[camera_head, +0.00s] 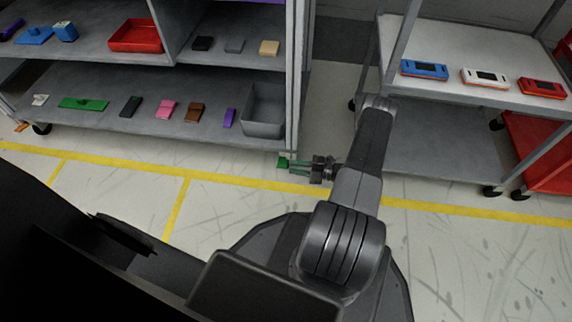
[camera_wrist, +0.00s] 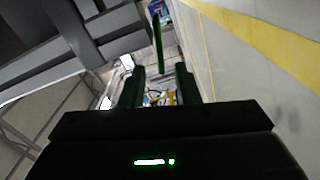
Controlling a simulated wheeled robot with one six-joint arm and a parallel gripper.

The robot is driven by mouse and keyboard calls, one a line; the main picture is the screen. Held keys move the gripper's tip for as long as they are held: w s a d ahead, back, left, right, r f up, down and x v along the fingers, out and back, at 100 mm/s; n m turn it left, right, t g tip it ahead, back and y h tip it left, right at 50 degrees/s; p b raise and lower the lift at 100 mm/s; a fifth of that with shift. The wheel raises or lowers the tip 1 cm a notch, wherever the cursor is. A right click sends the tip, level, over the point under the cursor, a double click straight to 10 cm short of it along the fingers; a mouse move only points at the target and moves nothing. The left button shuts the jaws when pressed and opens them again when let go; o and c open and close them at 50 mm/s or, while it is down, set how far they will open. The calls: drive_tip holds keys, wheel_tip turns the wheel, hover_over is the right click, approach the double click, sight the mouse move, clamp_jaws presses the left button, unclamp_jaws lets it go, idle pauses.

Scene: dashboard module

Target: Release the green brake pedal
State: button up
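The green brake pedal (camera_head: 283,162) shows in the head view as a small green patch low beside the foot of the left shelf unit. In the wrist view it looks like a thin green upright bar (camera_wrist: 157,40), beyond my fingertips and roughly in line with the space between them. My gripper (camera_head: 299,168) is low, just right of the pedal in the head view. In the wrist view its two dark green fingers (camera_wrist: 158,80) stand apart with nothing held between them. I cannot tell whether the fingers touch the pedal.
The left shelf unit (camera_head: 292,60) carries a red tray (camera_head: 136,36), a grey bin (camera_head: 263,110) and several small coloured blocks. A right cart (camera_head: 440,140) holds blue, white and red devices. A yellow floor line (camera_head: 240,182) runs across; the floor in front is clear.

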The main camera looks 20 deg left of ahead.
sight(283, 165)
drive_tip(key=v, duration=0.6)
drive_tip(key=shift+d+p, duration=0.15)
drive_tip(key=shift+p, duration=0.3)
drive_tip(key=shift+w, duration=0.1)
drive_tip(key=b+x, duration=0.2)
drive_tip(key=x, duration=1)
drive_tip(key=shift+b, duration=0.4)
drive_tip(key=shift+d, duration=0.15)
